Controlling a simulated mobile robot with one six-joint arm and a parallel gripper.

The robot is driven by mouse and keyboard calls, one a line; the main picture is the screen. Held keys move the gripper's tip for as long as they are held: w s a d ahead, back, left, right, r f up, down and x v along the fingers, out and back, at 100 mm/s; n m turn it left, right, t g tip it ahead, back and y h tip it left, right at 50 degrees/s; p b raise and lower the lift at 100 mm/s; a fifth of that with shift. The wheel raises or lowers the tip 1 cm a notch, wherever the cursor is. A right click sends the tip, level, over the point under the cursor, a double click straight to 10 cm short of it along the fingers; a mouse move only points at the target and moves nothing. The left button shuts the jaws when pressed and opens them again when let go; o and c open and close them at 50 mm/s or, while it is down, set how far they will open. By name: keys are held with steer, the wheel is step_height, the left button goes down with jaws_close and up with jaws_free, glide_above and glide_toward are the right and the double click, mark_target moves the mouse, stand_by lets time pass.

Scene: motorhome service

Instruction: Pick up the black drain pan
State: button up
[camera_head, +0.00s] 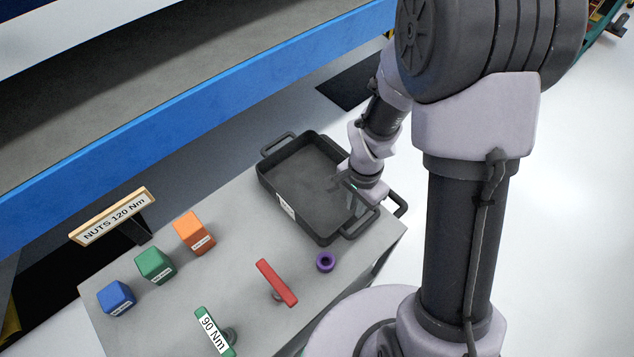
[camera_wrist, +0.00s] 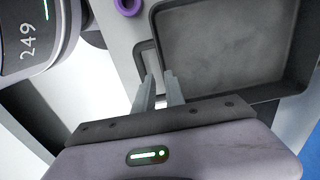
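The black drain pan (camera_head: 305,180) lies flat on the grey table, with a loop handle at its far left end and another at its near right end (camera_head: 364,222). In the wrist view the pan (camera_wrist: 225,45) fills the upper right, with a handle loop (camera_wrist: 140,52) on its left. My gripper (camera_wrist: 159,76) is at this near end, over the handle loop and pan edge. Its two fingers stand apart with a narrow gap. I cannot tell whether the handle bar lies between them. In the head view my wrist partly hides the fingertips and this end of the pan.
Blue (camera_head: 116,299), green (camera_head: 155,265) and orange (camera_head: 194,233) blocks stand at the table's left. A purple ring (camera_head: 326,262), a red-topped piece (camera_head: 277,283) and a green-edged 90 Nm piece (camera_head: 213,332) are nearer. A sign (camera_head: 113,217) and blue beam (camera_head: 190,125) are behind.

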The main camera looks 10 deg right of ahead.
mark_target(352, 224)
steer(key=f+b, duration=0.1)
steer(key=f, duration=0.2)
steer(key=f+b, duration=0.1)
steer(key=f, duration=0.2)
steer(key=f+b, duration=0.1)
steer(key=f, duration=0.2)
steer(key=shift+w+d+f, duration=0.25)
steer(key=shift+w+f, duration=0.05)
steer(key=shift+w, duration=0.1)
steer(key=shift+r, duration=0.15)
jaws_close()
stand_by(0.6)
